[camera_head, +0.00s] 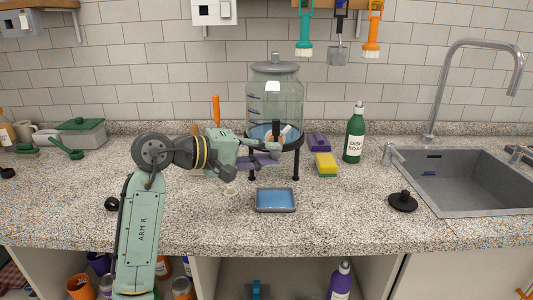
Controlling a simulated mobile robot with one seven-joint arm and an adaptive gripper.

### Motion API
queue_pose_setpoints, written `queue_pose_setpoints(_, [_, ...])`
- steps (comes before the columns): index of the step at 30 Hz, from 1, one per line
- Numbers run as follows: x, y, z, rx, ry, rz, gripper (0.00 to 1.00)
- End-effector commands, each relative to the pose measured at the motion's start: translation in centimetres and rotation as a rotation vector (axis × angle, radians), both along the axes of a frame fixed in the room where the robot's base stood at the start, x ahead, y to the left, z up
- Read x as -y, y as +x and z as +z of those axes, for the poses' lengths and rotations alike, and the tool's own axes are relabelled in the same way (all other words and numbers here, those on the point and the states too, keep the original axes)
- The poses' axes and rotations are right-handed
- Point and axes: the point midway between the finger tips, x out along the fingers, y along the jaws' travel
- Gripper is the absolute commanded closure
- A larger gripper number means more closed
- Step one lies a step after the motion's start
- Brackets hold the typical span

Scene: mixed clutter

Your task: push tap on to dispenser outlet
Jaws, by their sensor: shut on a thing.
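The dispenser (274,97) is a clear glass jar with a grey lid, on a black stand (296,168) at the back of the counter. Some blue liquid shows low in it. My gripper (273,151) reaches in from the left, at the jar's lower front. The outlet is hidden behind the gripper and tap. I cannot tell whether the tap touches the outlet.
A blue-filled grey tray (275,210) lies in front of the stand. A yellow sponge (326,164), purple block (319,141) and green soap bottle (355,135) stand to its right. The sink (465,201) is farther right. The front-left counter is mostly free.

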Motion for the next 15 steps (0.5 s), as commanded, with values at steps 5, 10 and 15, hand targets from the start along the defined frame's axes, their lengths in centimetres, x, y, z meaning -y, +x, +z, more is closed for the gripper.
queue_pose_setpoints(5, [0.0,0.12,0.04,0.0,0.0,0.0,1.0])
queue_pose_setpoints(10, [0.0,0.2,0.04,0.0,-0.001,0.0,1.0])
queue_pose_setpoints(15, [0.0,0.22,0.01,0.0,-0.001,0.0,0.73])
